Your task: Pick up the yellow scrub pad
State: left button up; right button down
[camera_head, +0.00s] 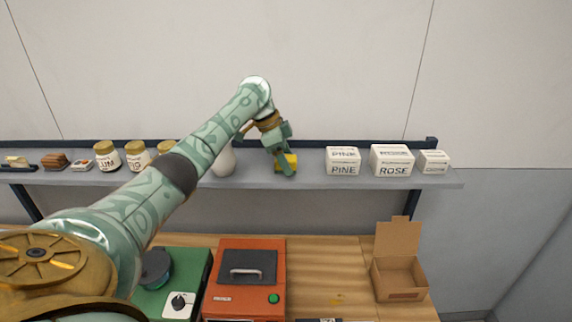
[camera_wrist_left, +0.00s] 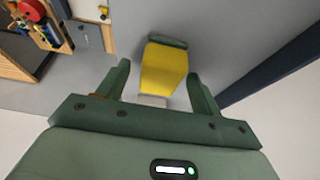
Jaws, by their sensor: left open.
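The yellow scrub pad (camera_head: 292,160) lies on the grey wall shelf, partly hidden by my left gripper (camera_head: 284,166). In the left wrist view the yellow scrub pad (camera_wrist_left: 164,70) shows a yellow face with a dark green strip at its far end. My left gripper (camera_wrist_left: 158,78) is open there, one finger on each side of the pad's near part. A gap shows between the pad and the fingers. I cannot tell how far the fingertips are from it in depth. My right gripper is not in view.
On the shelf (camera_head: 310,182), a white vase (camera_head: 224,162) stands just left of the gripper, with jars (camera_head: 107,157) farther left. White boxes marked PINE (camera_head: 343,162) and ROSE (camera_head: 391,161) stand to the right. Below are a red machine (camera_head: 245,302) and an open carton (camera_head: 400,279).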

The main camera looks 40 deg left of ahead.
aim_at(291, 157)
pick_arm(q)
jog(key=shift+f, duration=0.1)
jog(key=c, duration=1)
jog(key=shift+c, duration=0.2)
jog(key=shift+r, duration=0.45)
notch_tip(291, 157, up, 3)
jog(key=shift+f, duration=0.2)
jog(key=s+d+r, duration=0.8)
jog(key=s+r, duration=0.1)
jog(key=s, duration=0.2)
jog(key=shift+d+r+p, duration=0.3)
jog(key=shift+d+p, duration=0.05)
jog(key=shift+p, duration=0.1)
